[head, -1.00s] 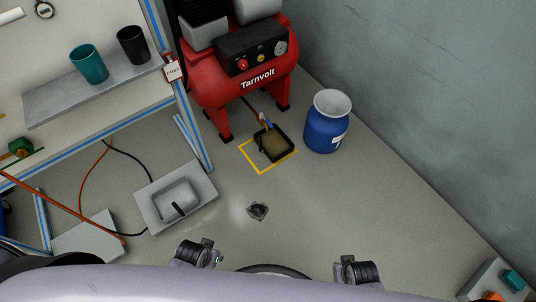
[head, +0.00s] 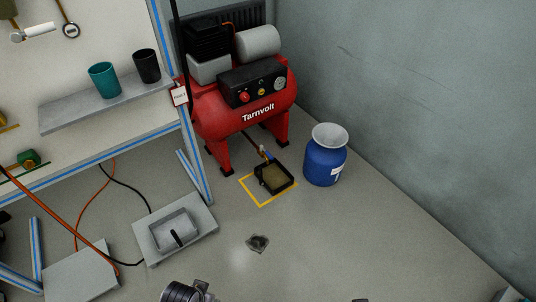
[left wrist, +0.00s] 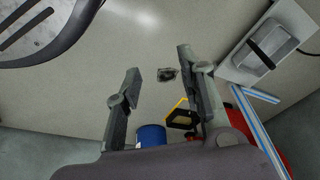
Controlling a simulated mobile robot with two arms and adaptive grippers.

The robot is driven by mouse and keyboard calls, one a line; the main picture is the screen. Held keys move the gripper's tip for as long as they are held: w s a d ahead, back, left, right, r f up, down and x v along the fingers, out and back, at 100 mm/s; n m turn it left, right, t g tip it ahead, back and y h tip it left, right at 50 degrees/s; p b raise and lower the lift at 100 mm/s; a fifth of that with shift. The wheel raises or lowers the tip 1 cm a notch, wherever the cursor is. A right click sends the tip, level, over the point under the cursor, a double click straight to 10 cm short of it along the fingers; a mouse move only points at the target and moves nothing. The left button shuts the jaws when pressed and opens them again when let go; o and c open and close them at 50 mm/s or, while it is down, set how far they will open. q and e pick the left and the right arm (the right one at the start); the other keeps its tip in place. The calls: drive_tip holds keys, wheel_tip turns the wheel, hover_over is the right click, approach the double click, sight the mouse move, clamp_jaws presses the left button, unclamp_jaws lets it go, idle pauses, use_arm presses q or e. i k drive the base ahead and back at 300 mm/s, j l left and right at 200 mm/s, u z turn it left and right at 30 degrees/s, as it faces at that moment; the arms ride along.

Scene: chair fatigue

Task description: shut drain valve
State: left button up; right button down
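The drain valve (head: 267,154), with a small blue handle on a brass-coloured pipe, sits low under the red Tarnvolt compressor (head: 246,118). The handle's exact angle is too small to tell. A black drip tray (head: 291,182) with brownish contents lies beneath it, inside a yellow floor outline. In the left wrist view my left gripper (left wrist: 159,60) is open and empty, its two fingers apart over the floor. The tray, yellow outline and a piece of the compressor show beyond its fingers, well away from them. My right gripper is not shown.
A blue drum (head: 325,163) with a pale top stands right of the tray, near the wall. A floor drain (head: 257,243) lies in front, beside a grey plinth with a basin (head: 148,240). The workbench (head: 70,113) stands left with cups. Floor between is clear.

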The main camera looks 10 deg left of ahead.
sight(267, 153)
drive_tip(key=i+j, duration=0.4)
drive_tip(key=i, duration=0.2)
drive_tip(key=i+j+z, duration=0.1)
drive_tip(key=i+j, duration=0.3)
drive_tip(key=i, duration=0.25)
